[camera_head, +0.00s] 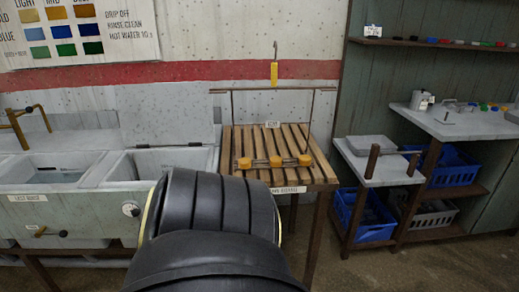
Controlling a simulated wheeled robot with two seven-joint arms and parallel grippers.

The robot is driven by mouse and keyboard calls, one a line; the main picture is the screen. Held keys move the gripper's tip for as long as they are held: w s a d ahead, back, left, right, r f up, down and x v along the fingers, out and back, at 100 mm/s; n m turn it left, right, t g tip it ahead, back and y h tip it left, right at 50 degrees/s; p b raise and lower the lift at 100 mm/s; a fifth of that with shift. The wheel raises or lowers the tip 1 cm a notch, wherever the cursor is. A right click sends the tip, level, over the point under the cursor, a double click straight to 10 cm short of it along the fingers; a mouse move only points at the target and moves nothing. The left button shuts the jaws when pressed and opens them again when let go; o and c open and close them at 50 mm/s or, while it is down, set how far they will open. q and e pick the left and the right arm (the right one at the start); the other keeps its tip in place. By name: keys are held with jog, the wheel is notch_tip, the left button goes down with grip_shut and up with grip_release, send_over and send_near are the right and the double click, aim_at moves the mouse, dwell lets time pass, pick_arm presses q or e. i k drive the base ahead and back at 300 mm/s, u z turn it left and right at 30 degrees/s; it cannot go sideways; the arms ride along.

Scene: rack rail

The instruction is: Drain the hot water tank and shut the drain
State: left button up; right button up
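At the left stands a grey double-basin unit. Its right basin (160,162) has a raised lid (168,110) behind it and a round white dial (131,210) on its front; I cannot read any label naming it the hot water tank. Its left basin (50,170) appears to hold water and bears a small label (27,198). A brass lever (50,233) sits low on the front below the left basin. My large black arm link hides the front right part of the unit, so any drain there is hidden. Neither gripper shows.
A slatted wooden rack (290,150) with orange-yellow knobs (275,161) stands right of the basins. A brass tap (22,125) is at the far left. Grey side tables (380,165) with blue crates (365,220) stand at the right. Floor in front of them is clear.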

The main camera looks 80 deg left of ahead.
aim_at(135, 212)
jog(key=u, duration=2.2)
